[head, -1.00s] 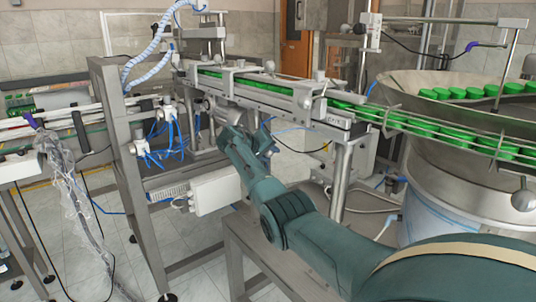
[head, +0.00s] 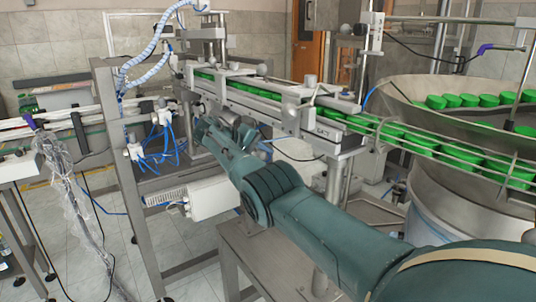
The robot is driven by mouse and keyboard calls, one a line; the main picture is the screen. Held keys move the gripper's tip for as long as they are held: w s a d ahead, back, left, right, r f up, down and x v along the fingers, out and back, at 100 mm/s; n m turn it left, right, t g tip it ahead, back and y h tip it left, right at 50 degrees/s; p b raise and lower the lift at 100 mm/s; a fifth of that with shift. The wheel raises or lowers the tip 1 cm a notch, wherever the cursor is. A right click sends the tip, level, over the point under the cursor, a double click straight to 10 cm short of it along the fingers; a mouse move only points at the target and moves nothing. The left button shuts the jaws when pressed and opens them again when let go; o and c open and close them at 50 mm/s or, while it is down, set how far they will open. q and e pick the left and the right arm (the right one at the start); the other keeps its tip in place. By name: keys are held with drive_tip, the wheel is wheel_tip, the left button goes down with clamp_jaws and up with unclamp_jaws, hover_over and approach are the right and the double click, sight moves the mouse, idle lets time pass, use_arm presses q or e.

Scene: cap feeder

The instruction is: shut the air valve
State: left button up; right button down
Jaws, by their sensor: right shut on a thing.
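My right gripper (head: 203,122) is at the end of the teal arm that comes in from the lower right. It is below the near side of the cap conveyor, just right of the white air fittings (head: 165,117) with blue hoses. Its fingers are small and dark here, and it is shut on a part at the machine that I take to be the air valve. The valve itself is hidden by the gripper and wrist, so its handle position cannot be told. My left gripper is not in view.
The conveyor (head: 318,138) carries green caps (head: 420,143) from the round feeder bowl (head: 400,92) at right. A steel post frame (head: 122,165) stands left of my gripper. A white box (head: 212,196) hangs below, and blue hoses (head: 160,150) loop close by.

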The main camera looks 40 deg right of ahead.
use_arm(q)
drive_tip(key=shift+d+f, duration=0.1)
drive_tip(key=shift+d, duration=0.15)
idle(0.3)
use_arm(e)
drive_tip(key=c, duration=1.1)
unclamp_jaws()
drive_tip(key=shift+r, duration=0.1)
drive_tip(key=v, duration=0.7)
drive_tip(key=shift+w+a+b, duration=0.15)
drive_tip(key=shift+a+b, duration=0.15)
drive_tip(key=shift+b, duration=0.05)
use_arm(q)
drive_tip(key=p, duration=0.2)
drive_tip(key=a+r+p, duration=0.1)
drive_tip(key=p, duration=0.2)
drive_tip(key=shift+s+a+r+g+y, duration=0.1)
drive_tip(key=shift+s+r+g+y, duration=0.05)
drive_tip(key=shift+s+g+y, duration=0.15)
use_arm(e)
approach(257, 153)
drive_tip(key=shift+v, duration=0.75)
